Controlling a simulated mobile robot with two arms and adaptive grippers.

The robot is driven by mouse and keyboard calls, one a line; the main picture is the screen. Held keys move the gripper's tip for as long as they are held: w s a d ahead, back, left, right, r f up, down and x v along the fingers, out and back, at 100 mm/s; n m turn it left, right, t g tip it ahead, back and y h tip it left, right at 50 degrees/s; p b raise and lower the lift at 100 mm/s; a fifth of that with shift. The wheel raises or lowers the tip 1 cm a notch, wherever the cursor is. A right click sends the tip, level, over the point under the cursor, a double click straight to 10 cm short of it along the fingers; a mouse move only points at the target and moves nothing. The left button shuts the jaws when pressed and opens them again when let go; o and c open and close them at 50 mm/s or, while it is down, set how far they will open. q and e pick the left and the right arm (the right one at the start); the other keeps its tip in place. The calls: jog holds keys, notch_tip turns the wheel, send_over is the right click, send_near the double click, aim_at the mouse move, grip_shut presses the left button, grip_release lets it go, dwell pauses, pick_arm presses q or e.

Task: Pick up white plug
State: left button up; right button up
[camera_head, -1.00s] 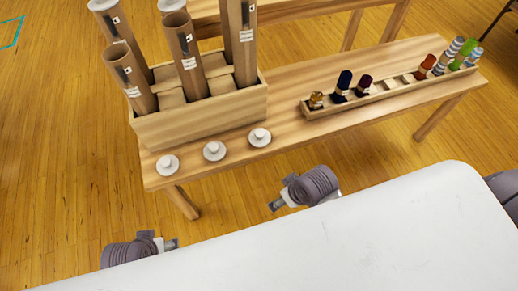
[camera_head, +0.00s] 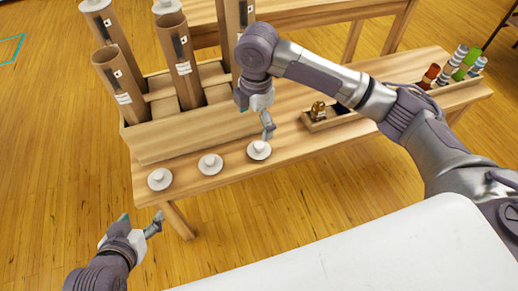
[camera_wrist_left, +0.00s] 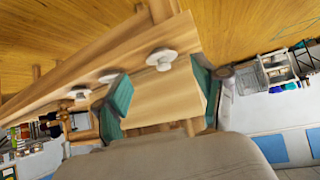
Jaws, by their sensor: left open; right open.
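Three white plugs lie in a row on the front of the wooden table: a left plug (camera_head: 160,179), a middle plug (camera_head: 210,164) and a right plug (camera_head: 259,150). My left gripper (camera_head: 141,220) is open and empty, in front of the table edge and below the left plug. In the left wrist view a plug (camera_wrist_left: 162,58) shows beyond and between the open fingers (camera_wrist_left: 163,90), with the other two further left. My right gripper (camera_head: 258,118) is open, just above and behind the right plug; one fingertip appears close to it, contact unclear.
A wooden box (camera_head: 190,137) holding several cardboard tubes (camera_head: 183,70) stands behind the plugs; some tubes have white caps. The floor before the table is clear.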

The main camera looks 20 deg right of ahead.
aim_at(259, 145)
jog(key=shift+w+d+f+b, duration=0.25)
jog(key=shift+d+f+b, duration=0.15)
jog(key=shift+f, duration=0.2)
jog(key=shift+w+d+f+b, duration=0.3)
jog(key=shift+f+b, duration=0.1)
jog(key=shift+f, duration=0.2)
notch_tip(259, 145, down, 4)
jog(key=shift+r+b, duration=0.15)
jog(key=shift+b, duration=0.5)
jog(key=shift+f, duration=0.5)
notch_tip(259, 145, down, 5)
jog(key=shift+r+b, duration=0.1)
jog(key=shift+b, duration=1)
pick_arm(q)
jog(key=w+d+r+t+h, duration=0.2)
jog(key=r+t, duration=0.4)
jog(key=r, duration=0.3)
jog(key=w+d+r+t+h, duration=0.2)
jog(key=r+t, duration=0.5)
jog(key=r, duration=0.3)
jog(key=shift+r+m+t, duration=0.25)
jog(key=shift+m+t, duration=0.05)
